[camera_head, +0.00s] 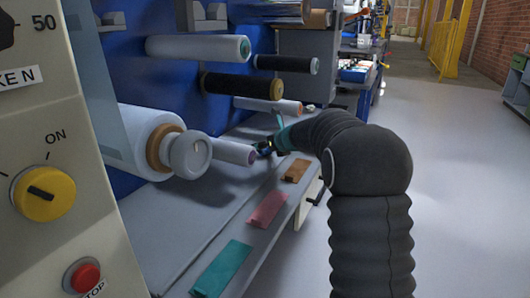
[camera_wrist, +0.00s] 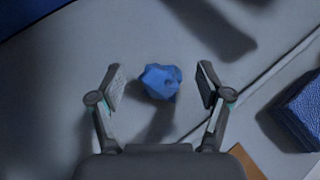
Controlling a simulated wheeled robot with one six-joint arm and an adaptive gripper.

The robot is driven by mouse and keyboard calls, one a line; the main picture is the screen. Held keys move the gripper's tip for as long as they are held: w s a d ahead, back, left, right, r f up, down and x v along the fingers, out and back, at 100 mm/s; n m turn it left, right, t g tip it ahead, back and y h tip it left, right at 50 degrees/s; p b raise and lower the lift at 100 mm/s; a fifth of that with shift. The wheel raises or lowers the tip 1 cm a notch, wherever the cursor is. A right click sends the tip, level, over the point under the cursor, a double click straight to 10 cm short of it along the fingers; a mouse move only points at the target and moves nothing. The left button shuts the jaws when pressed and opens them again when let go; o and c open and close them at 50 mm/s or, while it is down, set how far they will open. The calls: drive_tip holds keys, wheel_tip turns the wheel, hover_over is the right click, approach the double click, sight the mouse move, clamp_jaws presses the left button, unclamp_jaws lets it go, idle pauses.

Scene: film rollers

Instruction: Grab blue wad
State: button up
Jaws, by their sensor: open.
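The blue wad (camera_wrist: 160,81) is a small crumpled lump on the grey surface in the wrist view. It lies between and slightly beyond the fingertips of my gripper (camera_wrist: 161,85), with a gap on both sides. My gripper is open and empty. In the head view my gripper (camera_head: 268,148) is small and partly hidden by my arm, low over the grey ledge near the rollers. I cannot make out the wad there.
A dark blue textured block (camera_wrist: 302,108) is at the right in the wrist view. In the head view, rollers (camera_head: 198,47) jut out above the ledge. Teal (camera_head: 222,268), pink (camera_head: 267,210) and brown (camera_head: 296,170) pieces lie along the ledge. Open floor (camera_head: 460,200) is on the right.

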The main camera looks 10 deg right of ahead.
drive_tip(key=shift+w, duration=0.1)
drive_tip(key=c, duration=0.9)
